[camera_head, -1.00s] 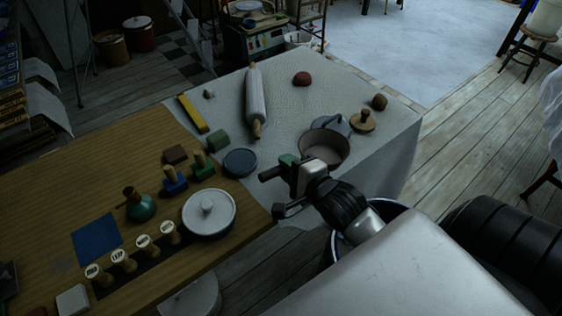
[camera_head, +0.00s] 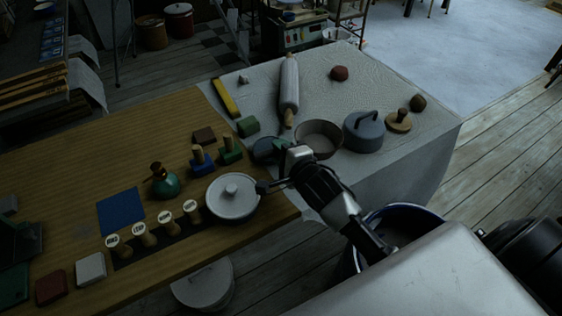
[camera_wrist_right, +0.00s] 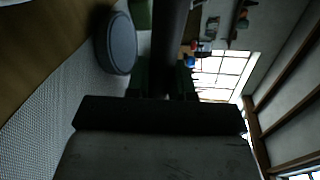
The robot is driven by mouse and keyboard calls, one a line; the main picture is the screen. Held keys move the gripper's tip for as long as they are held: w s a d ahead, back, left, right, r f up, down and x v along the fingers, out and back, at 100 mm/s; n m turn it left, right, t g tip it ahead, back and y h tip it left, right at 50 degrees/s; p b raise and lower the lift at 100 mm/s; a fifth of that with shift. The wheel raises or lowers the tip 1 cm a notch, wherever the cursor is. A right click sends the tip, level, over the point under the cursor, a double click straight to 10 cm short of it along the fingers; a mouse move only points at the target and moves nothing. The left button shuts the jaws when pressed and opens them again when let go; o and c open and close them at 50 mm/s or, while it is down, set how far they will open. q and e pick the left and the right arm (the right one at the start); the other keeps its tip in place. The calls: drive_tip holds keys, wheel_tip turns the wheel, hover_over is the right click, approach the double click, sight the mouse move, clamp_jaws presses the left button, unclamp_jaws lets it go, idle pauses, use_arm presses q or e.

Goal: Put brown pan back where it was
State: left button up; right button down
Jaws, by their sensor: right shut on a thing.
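The brown pan (camera_head: 318,141) is a round, open pan near the front edge of the white-covered table in the head view. My right gripper (camera_head: 278,168) is at its near left side, shut on it. In the right wrist view a dark, upright part of the pan (camera_wrist_right: 172,45) runs between the fingers. The exact grip point is dark and partly hidden by the gripper. I cannot tell whether the pan's base touches the cloth. My left gripper is not in view.
A blue-grey lidded pot (camera_head: 363,133) stands right of the pan, with a wooden knobbed disc (camera_head: 398,122) beyond. A dark blue disc (camera_head: 264,150) lies left, partly hidden. A rolling pin (camera_head: 289,85) lies behind. A white lidded pot (camera_head: 231,200) stands on the wooden table.

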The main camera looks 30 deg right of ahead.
drive_tip(key=shift+f+b, duration=0.3)
drive_tip(key=shift+f, duration=1.7)
drive_tip(key=c, duration=1)
unclamp_jaws()
drive_tip(key=shift+f, duration=0.15)
drive_tip(key=shift+s, duration=0.15)
drive_tip(key=v, duration=1.1)
drive_tip(key=shift+s+r, duration=0.35)
